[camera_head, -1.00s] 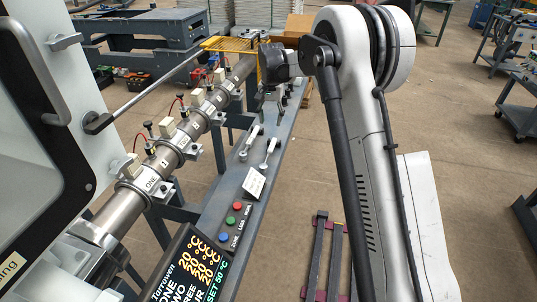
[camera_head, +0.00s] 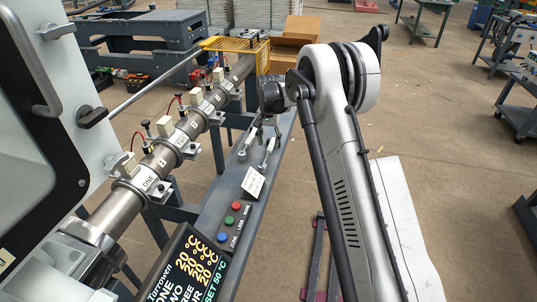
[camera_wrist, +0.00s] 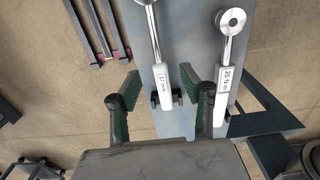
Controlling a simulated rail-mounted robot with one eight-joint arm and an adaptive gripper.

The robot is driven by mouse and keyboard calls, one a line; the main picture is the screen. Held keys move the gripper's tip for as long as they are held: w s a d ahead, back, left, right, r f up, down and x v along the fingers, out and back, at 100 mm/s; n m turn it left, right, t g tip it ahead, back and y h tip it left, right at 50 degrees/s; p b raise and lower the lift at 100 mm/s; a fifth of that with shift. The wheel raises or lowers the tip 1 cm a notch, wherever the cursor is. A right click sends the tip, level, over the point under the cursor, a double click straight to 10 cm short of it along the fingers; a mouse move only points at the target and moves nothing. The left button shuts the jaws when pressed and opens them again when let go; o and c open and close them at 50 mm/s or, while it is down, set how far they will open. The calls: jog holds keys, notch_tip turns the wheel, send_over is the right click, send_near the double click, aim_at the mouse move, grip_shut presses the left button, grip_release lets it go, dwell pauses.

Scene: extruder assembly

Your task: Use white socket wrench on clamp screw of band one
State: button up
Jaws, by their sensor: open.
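Two wrenches with white handles and metal shafts lie side by side on the grey rail. In the wrist view one wrench (camera_wrist: 161,85) lies between my fingers, its label seeming to read 17 mm. The other wrench (camera_wrist: 226,75), with a round head and a label like 20 N m, lies just right of my right finger. My gripper (camera_wrist: 158,87) is open and empty above the rail, its green-padded fingers on either side of the first handle. The heater band marked ONE (camera_head: 150,184) is around the barrel at left in the head view. Its clamp screw is too small to make out.
A control panel with coloured buttons (camera_head: 235,221) and a temperature display (camera_head: 187,265) stand near the rail's front end. A white machine door (camera_head: 50,90) fills the left. Further bands with red-wired fittings line the barrel (camera_head: 240,70).

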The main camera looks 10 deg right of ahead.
aim_at(269, 150)
notch_tip(269, 150, down, 5)
jog(key=shift+s+b, duration=0.15)
jog(key=shift+b, duration=0.35)
jog(key=shift+c, duration=0.2)
grip_shut()
